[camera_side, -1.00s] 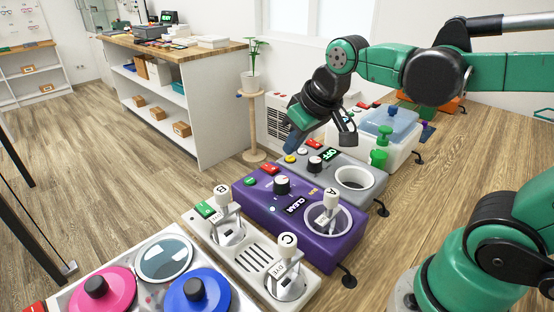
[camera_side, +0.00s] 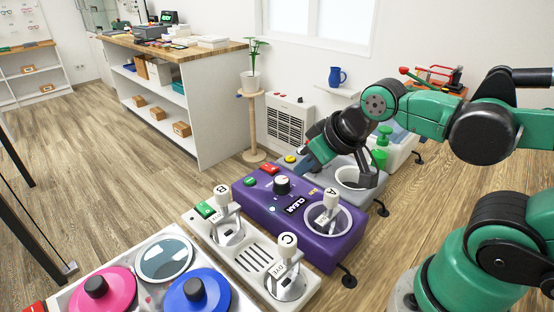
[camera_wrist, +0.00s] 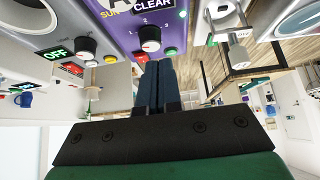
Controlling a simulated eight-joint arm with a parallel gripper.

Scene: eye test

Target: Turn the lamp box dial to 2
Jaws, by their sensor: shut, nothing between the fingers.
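Two boxes with dials stand here, and I cannot read which is named the lamp box. The purple box (camera_side: 256,208) has a black dial with a pale top (camera_side: 282,185) and a display reading CLEAR. This dial is also in the wrist view (camera_wrist: 149,38), with small numbers around it; its setting is unclear.
Red (camera_side: 269,169) and green (camera_side: 250,181) buttons flank the purple dial. Lever A (camera_side: 331,199) stands on its right. A white panel with levers B (camera_side: 222,194) and C (camera_side: 288,245) is in front. Pink and blue knobs are nearest.

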